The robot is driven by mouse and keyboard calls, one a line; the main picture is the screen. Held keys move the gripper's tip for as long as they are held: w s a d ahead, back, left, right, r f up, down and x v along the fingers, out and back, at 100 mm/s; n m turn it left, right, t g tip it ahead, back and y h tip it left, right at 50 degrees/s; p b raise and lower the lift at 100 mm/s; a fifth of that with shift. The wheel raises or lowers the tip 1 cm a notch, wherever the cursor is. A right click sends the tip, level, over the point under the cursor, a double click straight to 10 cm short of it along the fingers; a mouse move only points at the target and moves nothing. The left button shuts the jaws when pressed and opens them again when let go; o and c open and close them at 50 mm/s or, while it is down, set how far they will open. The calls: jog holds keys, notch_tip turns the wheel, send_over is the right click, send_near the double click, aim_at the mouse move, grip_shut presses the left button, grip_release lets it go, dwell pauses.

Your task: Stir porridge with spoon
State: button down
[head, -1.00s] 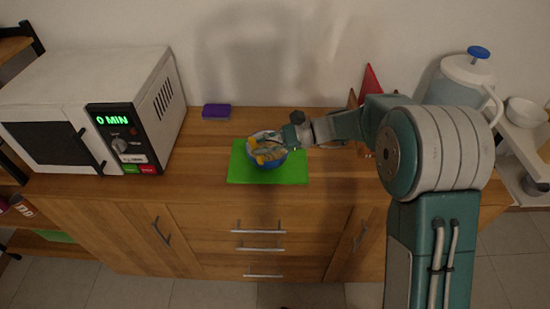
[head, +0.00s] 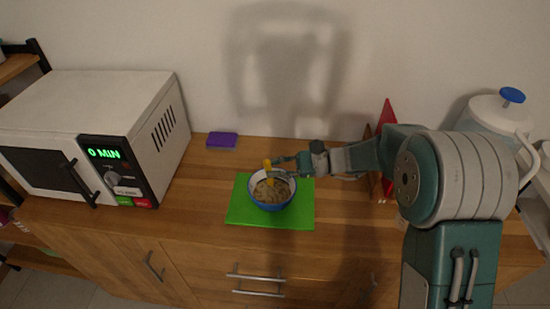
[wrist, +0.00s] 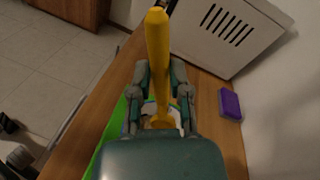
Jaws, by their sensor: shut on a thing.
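A blue bowl (head: 272,205) with a white inside stands on a green mat (head: 240,214) on the wooden counter. Brownish porridge (head: 271,190) lies in it. My gripper (head: 272,172) is at the bowl's back rim, shut on a yellow spoon (head: 267,166). The spoon's handle stands up above the bowl; its lower end is not clear in the head view. In the wrist view the yellow spoon (wrist: 158,50) rises between my gripper's two fingers (wrist: 160,98). There the bowl is mostly hidden behind my gripper.
A white microwave (head: 130,105) showing 0 MIN stands at the left. A purple sponge (head: 222,140) lies behind the mat. A red pointed object (head: 387,120) and a white jug with a blue lid (head: 500,115) stand at the right. The counter left of the mat is free.

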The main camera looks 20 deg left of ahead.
aim_at(271, 180)
notch_tip(271, 180, down, 6)
jog(key=w, duration=0.2)
jog(key=shift+a+f, duration=0.25)
dwell(0.3)
dwell(0.4)
